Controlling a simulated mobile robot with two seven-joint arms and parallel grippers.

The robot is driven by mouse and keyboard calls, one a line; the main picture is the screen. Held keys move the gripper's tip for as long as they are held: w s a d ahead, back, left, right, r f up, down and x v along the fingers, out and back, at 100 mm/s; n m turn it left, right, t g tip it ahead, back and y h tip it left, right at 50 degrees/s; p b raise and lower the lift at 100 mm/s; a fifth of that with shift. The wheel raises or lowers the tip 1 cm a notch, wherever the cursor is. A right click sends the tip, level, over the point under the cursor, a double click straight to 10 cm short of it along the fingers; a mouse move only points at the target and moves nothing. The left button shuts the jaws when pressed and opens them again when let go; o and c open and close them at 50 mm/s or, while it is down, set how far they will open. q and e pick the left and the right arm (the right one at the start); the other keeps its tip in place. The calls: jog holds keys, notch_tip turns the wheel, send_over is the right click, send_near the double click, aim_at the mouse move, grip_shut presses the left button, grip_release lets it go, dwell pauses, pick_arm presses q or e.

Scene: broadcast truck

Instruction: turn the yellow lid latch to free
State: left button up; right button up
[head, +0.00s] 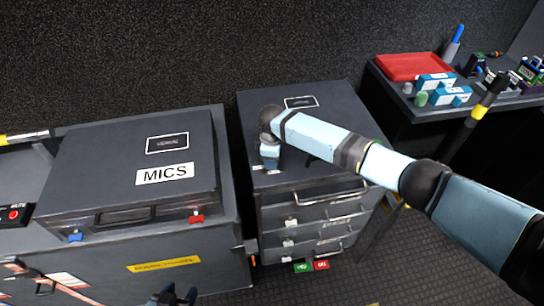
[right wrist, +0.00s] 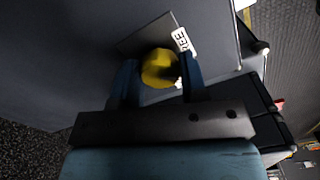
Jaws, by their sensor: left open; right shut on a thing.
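The yellow lid latch (right wrist: 160,68) is a rounded yellow knob in the right wrist view. It sits between the two blue fingers of my right gripper (right wrist: 160,78), which is shut on it. Beside it is a white label (right wrist: 182,40) whose visible letters look like "EE". In the head view my right gripper (head: 269,166) points down onto the top of the drawer cabinet (head: 310,168) and hides the latch. My left gripper (head: 173,294) is open at the bottom edge, in front of the MICS case, with only its dark fingertips showing.
The dark MICS case (head: 110,195) with red and blue front catches stands left of the cabinet. Cabinet drawers with bar handles (head: 325,196) face front. A side table at right holds a red tray (head: 412,66) and several small boxes. Dark floor is open in front.

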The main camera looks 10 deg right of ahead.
jog(key=n, duration=0.3)
jog(key=shift+n, duration=0.7)
jog(key=o, duration=0.9)
jog(key=shift+o, duration=0.2)
jog(key=shift+r, duration=0.15)
notch_tip(320, 180, up, 14)
jog(key=shift+f, duration=0.2)
